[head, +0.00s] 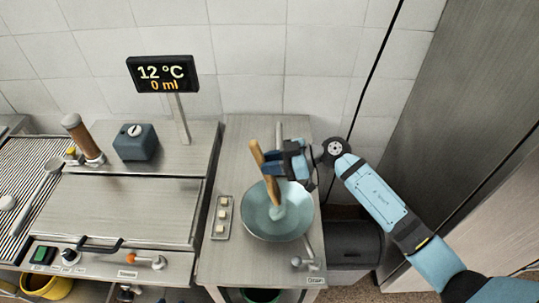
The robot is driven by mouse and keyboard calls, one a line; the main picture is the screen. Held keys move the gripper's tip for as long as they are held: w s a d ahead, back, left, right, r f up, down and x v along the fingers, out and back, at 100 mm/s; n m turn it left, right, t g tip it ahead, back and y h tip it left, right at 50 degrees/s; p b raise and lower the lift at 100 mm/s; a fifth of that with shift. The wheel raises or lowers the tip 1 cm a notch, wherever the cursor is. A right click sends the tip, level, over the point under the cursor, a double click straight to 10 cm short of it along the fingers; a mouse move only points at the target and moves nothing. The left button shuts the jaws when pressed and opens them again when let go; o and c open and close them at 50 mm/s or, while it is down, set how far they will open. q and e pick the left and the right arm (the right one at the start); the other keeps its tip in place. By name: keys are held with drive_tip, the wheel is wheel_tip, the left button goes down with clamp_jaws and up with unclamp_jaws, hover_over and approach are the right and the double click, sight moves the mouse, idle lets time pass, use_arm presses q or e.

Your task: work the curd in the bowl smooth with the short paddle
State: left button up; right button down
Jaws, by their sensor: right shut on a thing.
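A pale blue-green bowl (296,222) stands on the metal counter in the middle. The short paddle (257,153) has a wooden handle and stands tilted, its lower end down in the bowl. A pale lump (277,212) shows at the paddle's foot; I cannot tell whether it is curd or the paddle's head. My right gripper (268,165) is shut on the paddle's handle above the bowl, its arm coming in from the right. My left gripper is not in view.
A tray with several pale cubes (222,217) lies left of the bowl. A tap (309,257) and a drain label (316,281) are at the counter's front right. A display (163,75) reading 12 °C and 0 ml stands behind the lidded metal unit (120,210) at left.

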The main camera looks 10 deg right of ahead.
sight(272, 178)
drive_tip(key=shift+w+f, duration=0.1)
drive_tip(key=shift+f, duration=2.25)
drive_tip(key=shift+f, duration=0.2)
drive_tip(key=shift+w, duration=0.2)
drive_tip(key=shift+w, duration=0.3)
drive_tip(key=shift+s+a+f, duration=0.15)
drive_tip(key=shift+s+f, duration=0.05)
drive_tip(key=shift+s, duration=0.85)
drive_tip(key=shift+w, duration=0.15)
drive_tip(key=shift+w+r, duration=0.1)
drive_tip(key=shift+w, duration=0.25)
